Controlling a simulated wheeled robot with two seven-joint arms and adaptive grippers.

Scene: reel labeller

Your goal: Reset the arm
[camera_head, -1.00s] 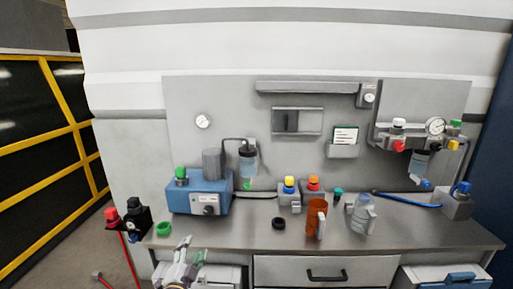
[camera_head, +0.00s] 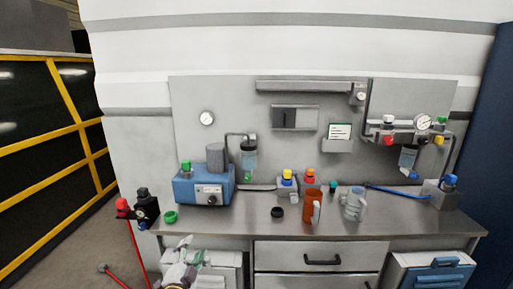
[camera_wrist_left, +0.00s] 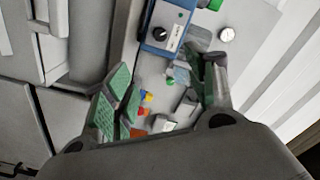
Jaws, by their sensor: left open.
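My left gripper (camera_head: 188,258) shows at the bottom left of the head view, in front of the front edge of the bench (camera_head: 235,225). It is open and nothing shows between its fingers. In the left wrist view, the open fingers with green pads (camera_wrist_left: 160,95) stand well apart, with the bench and its blue device (camera_wrist_left: 168,25) beyond them. My right gripper is not in view.
The bench holds a blue pump unit (camera_head: 205,187), a green ring (camera_head: 170,217), a black ring (camera_head: 277,213), an orange beaker (camera_head: 312,207) and a clear jug (camera_head: 353,204). Drawers (camera_head: 320,260) are below. Red and black valves (camera_head: 138,208) stand at the left.

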